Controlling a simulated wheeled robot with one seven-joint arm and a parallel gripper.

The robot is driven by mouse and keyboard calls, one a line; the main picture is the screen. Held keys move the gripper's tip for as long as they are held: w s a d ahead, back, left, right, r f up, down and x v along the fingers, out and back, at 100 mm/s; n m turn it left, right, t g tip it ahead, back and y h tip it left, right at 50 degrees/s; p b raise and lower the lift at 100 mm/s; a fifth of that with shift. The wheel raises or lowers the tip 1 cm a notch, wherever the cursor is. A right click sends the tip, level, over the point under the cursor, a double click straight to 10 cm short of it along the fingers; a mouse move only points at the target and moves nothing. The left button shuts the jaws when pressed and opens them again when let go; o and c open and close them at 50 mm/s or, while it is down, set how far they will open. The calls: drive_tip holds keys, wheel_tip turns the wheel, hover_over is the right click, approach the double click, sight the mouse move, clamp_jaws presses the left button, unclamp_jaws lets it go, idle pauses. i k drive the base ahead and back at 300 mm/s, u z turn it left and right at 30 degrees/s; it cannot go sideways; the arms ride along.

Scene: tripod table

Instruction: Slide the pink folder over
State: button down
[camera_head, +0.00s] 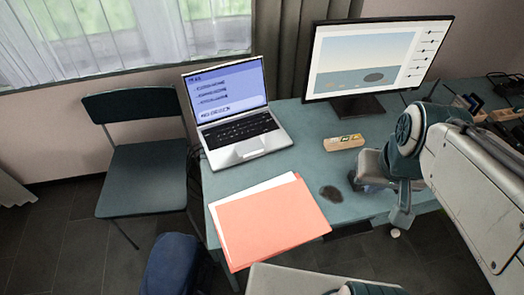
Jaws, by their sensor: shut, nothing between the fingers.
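The pink folder (272,222) lies flat at the table's front left corner, with white paper (225,205) showing along its left and top edges. Its lower edge lies along the table's front edge; I cannot tell whether it overhangs. My gripper (401,217) is shut and empty near the table's front edge, well to the right of the folder and apart from it. My arm reaches in from the right, and its links hide part of the table there.
A dark mouse (331,193) lies just right of the folder. An open laptop (233,120) stands behind it. A small wooden box (343,142) and a monitor (375,62) are farther back on the table (300,155). A chair (148,178) stands to the left.

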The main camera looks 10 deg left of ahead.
sight(264, 221)
drive_tip(key=z, duration=0.15)
drive_tip(key=i, duration=0.35)
drive_tip(key=u, duration=2.05)
